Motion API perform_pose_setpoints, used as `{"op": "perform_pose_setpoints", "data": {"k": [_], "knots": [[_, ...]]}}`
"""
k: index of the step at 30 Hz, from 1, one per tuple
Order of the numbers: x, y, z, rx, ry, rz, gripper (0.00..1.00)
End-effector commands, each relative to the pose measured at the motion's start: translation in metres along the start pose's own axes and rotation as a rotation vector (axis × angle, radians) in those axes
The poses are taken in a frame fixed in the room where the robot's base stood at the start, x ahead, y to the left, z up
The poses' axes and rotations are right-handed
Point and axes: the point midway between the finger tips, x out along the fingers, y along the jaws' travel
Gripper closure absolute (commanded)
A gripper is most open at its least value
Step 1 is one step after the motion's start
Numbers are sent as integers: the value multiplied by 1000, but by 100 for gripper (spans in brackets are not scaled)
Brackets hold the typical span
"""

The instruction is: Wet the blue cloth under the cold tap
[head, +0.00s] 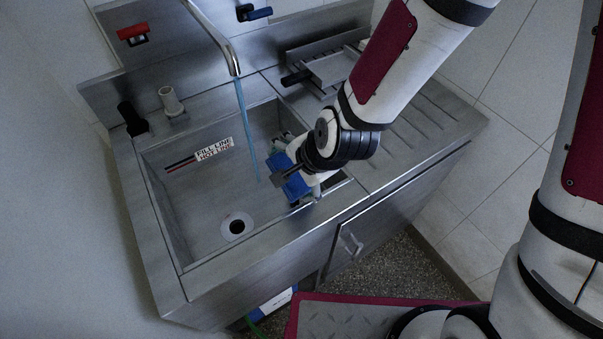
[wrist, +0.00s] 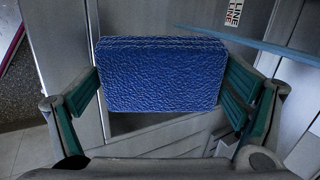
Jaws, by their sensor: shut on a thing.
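The blue cloth (head: 291,178) is a thick folded pad, held over the right part of the sink basin. It fills the space between the fingers in the wrist view (wrist: 160,75). My gripper (head: 297,181) is shut on it. A thin blue water stream (head: 246,130) falls from the curved spout (head: 236,66) into the basin, just left of the cloth in the head view. It also shows in the wrist view (wrist: 262,47). The cold tap's blue handle (head: 258,14) and a red handle (head: 133,33) are on the back panel. Wetness of the cloth cannot be told.
The steel basin has a drain (head: 236,226) and a fill-line label (head: 213,148) on its back wall. A black knob (head: 132,118) and pale fitting (head: 170,101) stand on the back rim. A ribbed drainboard (head: 425,125) and a metal tray (head: 333,71) lie right.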

Motion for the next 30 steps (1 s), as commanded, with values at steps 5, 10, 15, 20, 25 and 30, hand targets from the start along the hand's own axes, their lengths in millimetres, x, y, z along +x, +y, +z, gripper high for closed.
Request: {"op": "perform_pose_setpoints", "data": {"k": [5, 10, 15, 20, 25, 30], "knots": [[12, -13, 1, -1, 0, -1, 31], [22, -25, 2, -2, 0, -2, 31], [31, -37, 3, -1, 0, -2, 31], [40, -48, 4, -2, -1, -1, 31], [50, -59, 5, -1, -1, 0, 31], [60, -71, 6, 0, 0, -1, 31]]}}
